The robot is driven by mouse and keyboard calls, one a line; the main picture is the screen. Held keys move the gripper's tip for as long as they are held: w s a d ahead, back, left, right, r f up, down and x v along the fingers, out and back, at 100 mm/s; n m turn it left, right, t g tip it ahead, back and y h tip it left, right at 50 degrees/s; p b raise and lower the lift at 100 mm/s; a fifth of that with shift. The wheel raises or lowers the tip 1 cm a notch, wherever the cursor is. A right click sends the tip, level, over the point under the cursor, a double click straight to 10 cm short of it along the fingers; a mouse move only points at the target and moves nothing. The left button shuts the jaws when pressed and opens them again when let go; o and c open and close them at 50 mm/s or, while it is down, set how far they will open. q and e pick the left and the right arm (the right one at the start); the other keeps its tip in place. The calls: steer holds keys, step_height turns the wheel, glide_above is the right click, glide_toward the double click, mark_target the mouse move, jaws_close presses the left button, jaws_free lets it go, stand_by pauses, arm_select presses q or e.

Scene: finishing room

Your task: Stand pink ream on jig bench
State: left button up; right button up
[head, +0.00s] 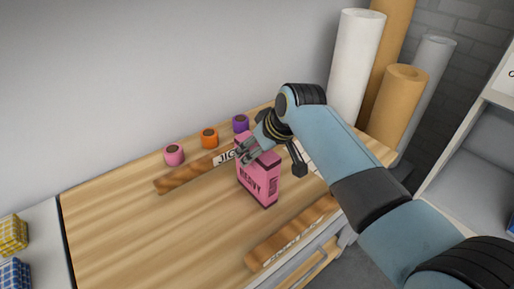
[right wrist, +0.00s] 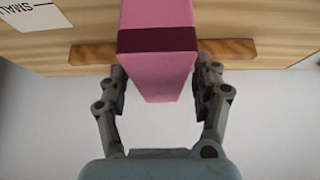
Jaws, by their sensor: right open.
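The pink ream (head: 259,184), a tall block with dark lettering that seems to read HEAVY, stands upright on the wooden top of the jig bench (head: 130,225). My right gripper (head: 247,152) is at the ream's upper end, reaching in from the right. In the right wrist view the ream (right wrist: 158,18), with a dark red band, lies between the fingers of the open right gripper (right wrist: 161,76). A gap shows on the finger sides, though contact at the tips is hard to tell. My left gripper is not in view.
Pink (head: 173,155), orange (head: 209,138) and purple (head: 240,123) rolls line the back of the bench. A wooden strip (head: 185,179) lies behind the ream, another (head: 290,233) in front. Tall rolls, one white (head: 356,65), stand at right. The bench's left part is clear.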

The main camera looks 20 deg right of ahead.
steer(key=shift+r, duration=0.25)
steer(key=v, duration=1.1)
steer(key=shift+s+d+r, duration=0.15)
steer(key=shift+s+r, duration=0.1)
steer(key=shift+r, duration=0.1)
